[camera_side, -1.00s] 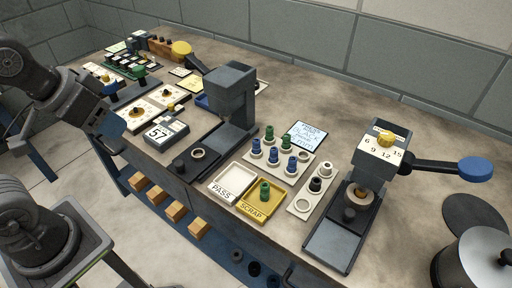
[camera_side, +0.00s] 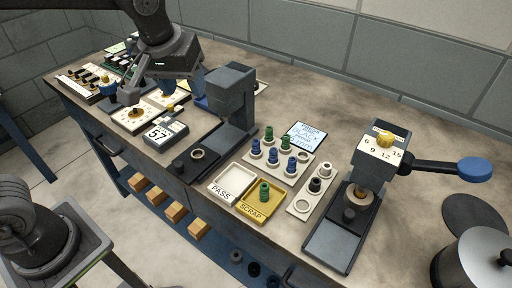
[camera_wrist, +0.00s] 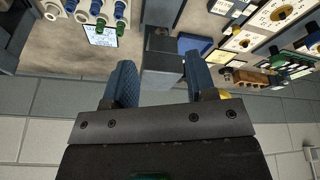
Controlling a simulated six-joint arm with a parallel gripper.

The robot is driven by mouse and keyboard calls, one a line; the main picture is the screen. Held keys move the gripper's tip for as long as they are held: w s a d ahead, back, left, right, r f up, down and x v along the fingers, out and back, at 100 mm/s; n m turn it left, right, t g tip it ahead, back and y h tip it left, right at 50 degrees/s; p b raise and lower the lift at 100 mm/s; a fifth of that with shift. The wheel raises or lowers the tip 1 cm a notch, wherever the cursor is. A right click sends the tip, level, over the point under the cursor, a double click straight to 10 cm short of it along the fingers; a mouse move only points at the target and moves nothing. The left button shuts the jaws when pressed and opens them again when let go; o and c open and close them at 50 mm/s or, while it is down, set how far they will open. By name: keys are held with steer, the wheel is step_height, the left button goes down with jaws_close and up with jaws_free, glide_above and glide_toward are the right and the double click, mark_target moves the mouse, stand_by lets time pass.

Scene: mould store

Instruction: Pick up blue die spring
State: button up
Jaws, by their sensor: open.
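Blue die springs (camera_side: 273,156) stand upright in a white holder (camera_side: 277,172) in the side view, in the row in front of green ones. In the wrist view, blue springs (camera_wrist: 95,7) show at the top left, partly cut off by the frame edge. My gripper (camera_side: 139,92) is above the left part of the bench, well away from the springs, with the press between. In the wrist view my gripper (camera_wrist: 161,75) has its two blue fingers wide apart with nothing between them.
A grey press (camera_side: 232,95) stands between my gripper and the holder. The white PASS tray (camera_side: 233,180) and yellow SCRAP tray (camera_side: 274,208), with a green spring in it, are in front. A press with a blue-ended lever (camera_side: 430,167) stands right.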

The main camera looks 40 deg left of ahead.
mark_target(256, 141)
steer(key=w+d+f+n+g+y, duration=0.1)
steer(key=w+d+f+n, duration=0.3)
steer(key=w+d+f, duration=0.5)
steer(key=x, duration=0.8)
steer(key=w+x, duration=0.1)
steer(key=x, duration=0.4)
steer(key=shift+r, duration=0.2)
steer(key=shift+c, duration=0.5)
jaws_close()
